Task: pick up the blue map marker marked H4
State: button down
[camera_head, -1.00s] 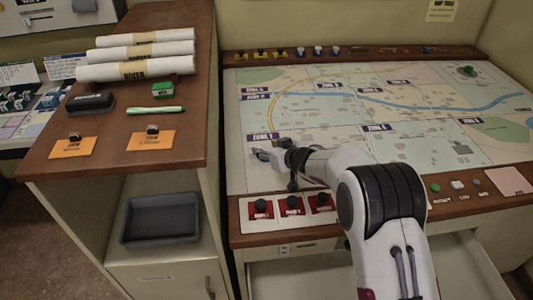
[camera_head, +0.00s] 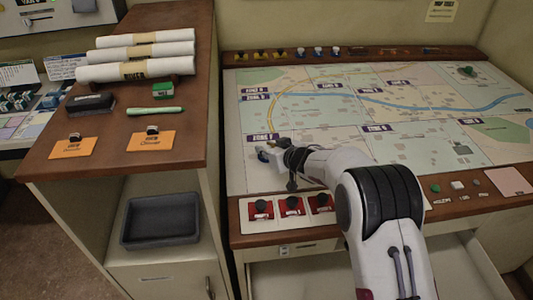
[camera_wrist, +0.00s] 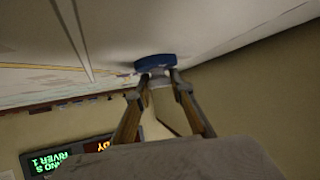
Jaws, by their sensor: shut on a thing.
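My gripper (camera_head: 265,153) is over the left part of the map table, by the lower left zone label. In the wrist view my gripper (camera_wrist: 160,78) is shut on a blue map marker (camera_wrist: 155,63), with a round blue part and a paler grey part between the fingertips. The blue part is close to the pale map surface; I cannot tell if it touches. No H4 marking is legible. In the head view the held marker is not clearly visible. Several other blue markers (camera_head: 318,51) stand in the back rail.
The map table (camera_head: 400,110) is mostly flat and clear. Yellow markers (camera_head: 265,55) stand at the back left rail. Red panels with black knobs (camera_head: 291,205) lie at the front left edge. A wooden cabinet with rolled maps (camera_head: 135,70) rises to the left.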

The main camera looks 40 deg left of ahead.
aim_at(266, 148)
jog(key=shift+r, duration=0.1)
jog(key=shift+r, duration=4.9)
